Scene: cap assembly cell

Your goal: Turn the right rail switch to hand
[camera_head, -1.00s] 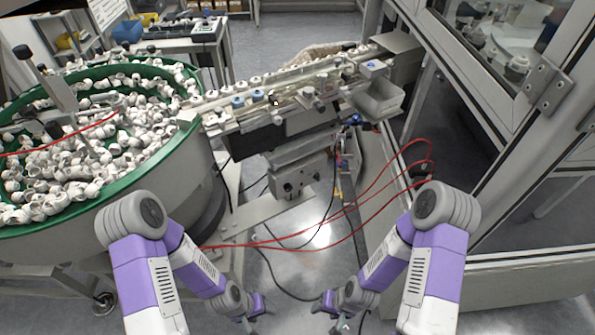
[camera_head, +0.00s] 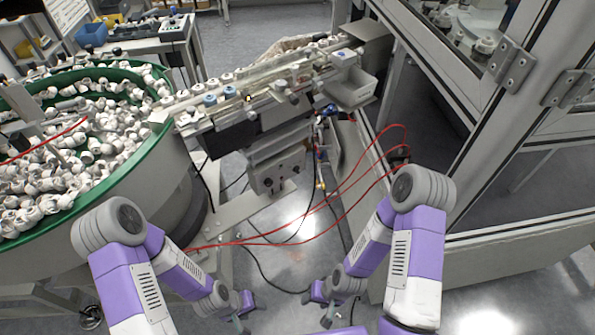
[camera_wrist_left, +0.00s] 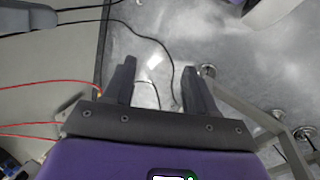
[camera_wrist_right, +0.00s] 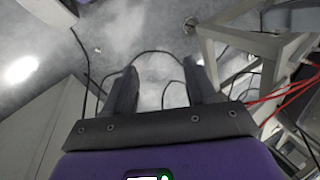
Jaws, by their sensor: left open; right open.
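The rail (camera_head: 255,88) runs from the bowl feeder up to the right in the head view, with white and blue caps on it. Below it hangs a grey box (camera_head: 279,171) with small dark knobs on its front. I cannot tell which is the right rail switch or how it is set. My left gripper (camera_head: 242,318) is low at the bottom of the head view, and open and empty in the left wrist view (camera_wrist_left: 157,78). My right gripper (camera_head: 328,312) is beside it, also open and empty in the right wrist view (camera_wrist_right: 161,78). Both are well apart from the box.
The green-rimmed bowl feeder (camera_head: 160,135), full of white parts, stands at left. A framed glass cabinet (camera_head: 520,190) stands at right. Red hoses (camera_head: 345,190) and black cables cross the space ahead. Bare floor shows between my arms.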

